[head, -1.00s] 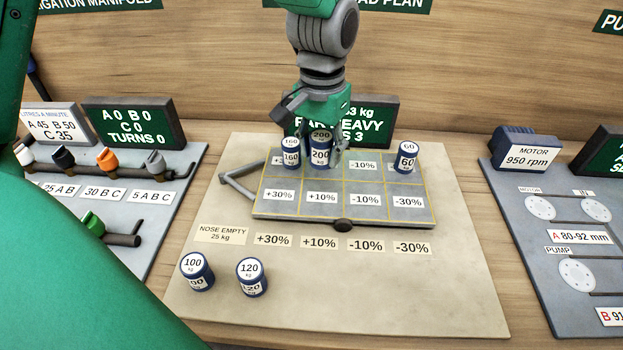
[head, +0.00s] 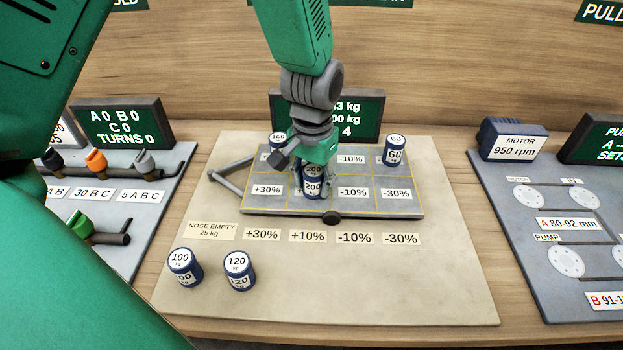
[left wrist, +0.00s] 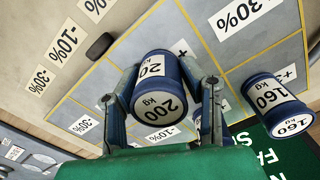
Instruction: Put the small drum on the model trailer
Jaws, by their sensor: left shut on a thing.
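My left gripper (head: 313,186) is shut on a small blue drum marked 200 (head: 313,170). The drum is over the near-row +10% cell of the grey model trailer (head: 365,212); I cannot tell whether it touches the deck. The left wrist view shows the drum (left wrist: 158,90) between both fingers of the gripper (left wrist: 168,100). A drum marked 160 (head: 277,139) stands in the back-left cell, partly hidden by the gripper. A drum marked 60 (head: 395,150) stands in the back-right cell. My right gripper is not in view.
Drums marked 100 (head: 184,267) and 120 (head: 239,270) stand on the beige board (head: 420,290), front left. A dark sign (head: 360,110) behind the trailer is partly hidden by my arm. A valve panel is left, a motor panel (head: 500,220) right. The board's front right is clear.

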